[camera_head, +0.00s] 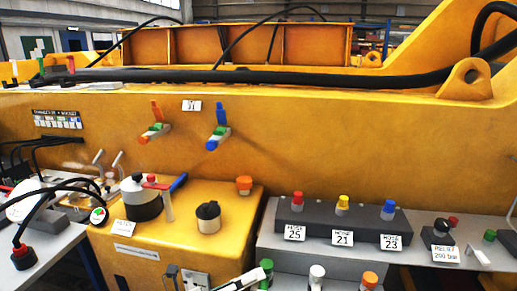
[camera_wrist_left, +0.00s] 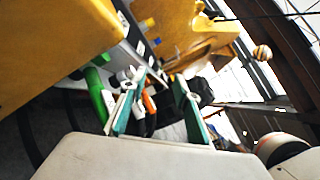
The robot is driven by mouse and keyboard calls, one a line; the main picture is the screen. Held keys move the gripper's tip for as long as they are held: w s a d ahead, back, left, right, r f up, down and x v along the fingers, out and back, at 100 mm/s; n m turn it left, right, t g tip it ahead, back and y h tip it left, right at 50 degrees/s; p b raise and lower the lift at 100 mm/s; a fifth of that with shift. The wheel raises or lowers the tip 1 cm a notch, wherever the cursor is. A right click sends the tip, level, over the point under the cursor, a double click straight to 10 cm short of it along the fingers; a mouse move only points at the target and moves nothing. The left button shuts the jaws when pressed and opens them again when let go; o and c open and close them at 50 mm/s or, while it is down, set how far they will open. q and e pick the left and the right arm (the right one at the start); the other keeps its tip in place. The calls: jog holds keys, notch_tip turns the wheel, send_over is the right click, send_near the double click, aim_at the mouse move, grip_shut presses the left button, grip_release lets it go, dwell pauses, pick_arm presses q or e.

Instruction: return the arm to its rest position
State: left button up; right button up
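My left gripper (camera_wrist_left: 160,80) shows in the left wrist view with two teal fingers standing apart. I see nothing gripped between them. Beyond the fingers are a green capped fitting (camera_wrist_left: 100,95), a pale one and an orange one (camera_wrist_left: 149,103), at some depth that I cannot tell. In the head view the same green cap (camera_head: 266,268), white cap (camera_head: 316,272) and orange cap (camera_head: 369,280) stand along the lower edge. My left gripper is hard to make out there, low in the picture at most. My right gripper is not in view.
A yellow casting (camera_head: 320,135) fills the back. A dark block (camera_head: 320,222) bears red, yellow and blue caps. Black cables (camera_head: 60,190) arch at the left.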

pick_arm(q)
jog(key=s+a+f+n+t+y, duration=0.2)
jog(key=a+f+n+y, duration=0.2)
jog(key=a+f+n, duration=0.45)
jog(key=s+a+f+n+t+y, duration=0.25)
jog(key=a+f+n+y, duration=0.25)
jog(key=a+f+n, duration=0.4)
jog(key=s+a+f+n+g+y, duration=0.4)
jog(key=s+a+f+n+y, duration=0.2)
jog(key=s+a+f+n, duration=0.75)
jog(key=d+n+t, duration=0.1)
jog(key=d+n, duration=0.2)
jog(key=d, duration=0.9)
jog(key=shift+d+r, duration=0.4)
jog(key=shift+t, duration=0.25)
